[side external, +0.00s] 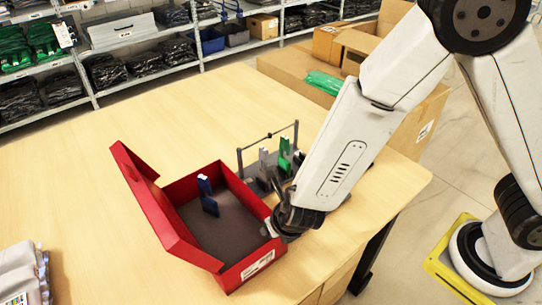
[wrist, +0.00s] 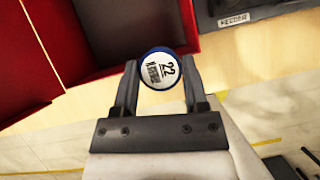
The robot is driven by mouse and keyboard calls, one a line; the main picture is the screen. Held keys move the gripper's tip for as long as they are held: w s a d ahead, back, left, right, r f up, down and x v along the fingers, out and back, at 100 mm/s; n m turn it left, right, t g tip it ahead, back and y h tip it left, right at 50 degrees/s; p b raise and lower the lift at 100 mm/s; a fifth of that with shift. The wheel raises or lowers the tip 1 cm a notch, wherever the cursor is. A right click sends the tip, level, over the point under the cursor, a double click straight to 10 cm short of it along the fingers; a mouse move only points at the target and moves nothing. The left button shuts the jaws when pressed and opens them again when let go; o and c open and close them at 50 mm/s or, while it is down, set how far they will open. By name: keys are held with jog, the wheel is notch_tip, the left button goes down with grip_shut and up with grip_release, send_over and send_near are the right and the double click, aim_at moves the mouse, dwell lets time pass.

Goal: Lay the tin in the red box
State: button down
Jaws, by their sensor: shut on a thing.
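The red box (side external: 182,247) stands open on the table, its lid raised at the left, with a dark floor inside. In the wrist view its red wall (wrist: 85,75) and dark interior fill the upper left. My gripper (wrist: 165,80) is shut on the tin (wrist: 160,70), a round thing with a blue rim and a white face marked 22. The tin appears just beyond the box's wall edge in the wrist view; its height above it is unclear. In the side view my gripper (side external: 272,229) is at the box's right wall, and the tin is mostly hidden there.
A blue item (side external: 207,197) stands inside the box. A grey rack (side external: 257,184) with green and grey upright items is just behind my gripper; its labelled base (wrist: 250,12) shows in the wrist view. Folded garments (side external: 22,275) lie at the left front. The table's back left is clear.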

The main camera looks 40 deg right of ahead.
jog(key=w+a+f, duration=0.3)
jog(key=w, duration=0.4)
send_over(231, 236)
jog(key=s, duration=0.2)
notch_tip(231, 236, down, 6)
jog(key=shift+s+a+r, duration=0.1)
jog(key=shift+r, duration=0.05)
jog(key=shift+w+a+f, duration=0.1)
jog(key=shift+w+f, duration=0.15)
jog(key=shift+f, duration=1.55)
jog(key=shift+f, duration=0.15)
jog(key=shift+c, duration=0.5)
grip_release()
